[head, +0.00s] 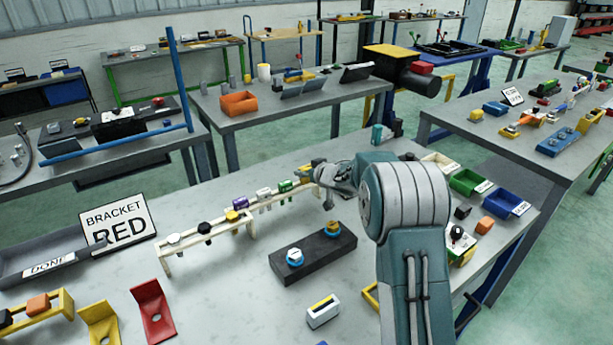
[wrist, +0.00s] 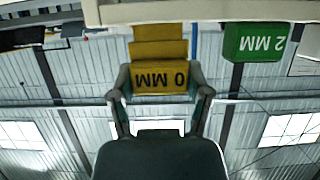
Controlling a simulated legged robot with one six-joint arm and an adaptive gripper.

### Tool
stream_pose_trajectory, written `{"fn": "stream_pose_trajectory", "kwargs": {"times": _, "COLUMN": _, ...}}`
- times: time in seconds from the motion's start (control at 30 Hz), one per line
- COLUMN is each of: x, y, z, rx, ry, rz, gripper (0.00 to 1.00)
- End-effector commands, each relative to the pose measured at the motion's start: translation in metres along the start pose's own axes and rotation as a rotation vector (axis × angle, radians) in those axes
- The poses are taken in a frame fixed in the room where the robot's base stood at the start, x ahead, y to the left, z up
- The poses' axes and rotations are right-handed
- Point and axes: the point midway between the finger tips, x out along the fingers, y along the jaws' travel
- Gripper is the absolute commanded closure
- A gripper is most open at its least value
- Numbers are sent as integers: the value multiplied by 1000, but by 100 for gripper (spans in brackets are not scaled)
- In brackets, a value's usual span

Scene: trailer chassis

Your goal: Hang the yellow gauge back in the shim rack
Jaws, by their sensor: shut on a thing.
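My gripper (wrist: 160,95) is shut on the yellow gauge (wrist: 160,78) marked 0 MM, with one finger at each side of it. The lettering appears upside down in the wrist view. The pale shim rack (wrist: 200,12) crosses the top of that view, close to the gauge; I cannot tell whether the gauge is hooked on it. A green gauge (wrist: 255,42) marked 2 MM is beside it, apart from my fingers. In the head view, the shim rack (head: 207,236) runs across the bench and my gripper (head: 318,174) is at its far right end, partly hidden by my arm.
Several other knobs and gauges sit along the rack, including a purple one (head: 265,207). A dark block (head: 313,258) with two round fittings lies in front of the rack. A BRACKET RED sign (head: 117,222) stands at left. Green (head: 466,182) and blue (head: 505,203) bins are at right.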

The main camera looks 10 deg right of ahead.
Motion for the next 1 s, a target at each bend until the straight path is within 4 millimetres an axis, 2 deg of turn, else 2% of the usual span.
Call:
{"fn": "stream_pose_trajectory", "kwargs": {"times": 0.1, "x": 6, "y": -1, "z": 14, "rx": 1, "ry": -2, "rz": -1, "gripper": 85}}
{"fn": "stream_pose_trajectory", "kwargs": {"times": 0.7, "x": 10, "y": -1, "z": 24, "rx": 0, "ry": 0, "rz": -1, "gripper": 85}}
{"fn": "stream_pose_trajectory", "kwargs": {"times": 0.73, "x": 10, "y": -1, "z": 24, "rx": -1, "ry": 0, "rz": -1, "gripper": 28}}
{"fn": "stream_pose_trajectory", "kwargs": {"times": 0.8, "x": 9, "y": -1, "z": 24, "rx": -1, "ry": 0, "rz": -1, "gripper": 3}}
{"fn": "stream_pose_trajectory", "kwargs": {"times": 1.0, "x": 9, "y": -1, "z": 24, "rx": -1, "ry": 0, "rz": -1, "gripper": 3}}
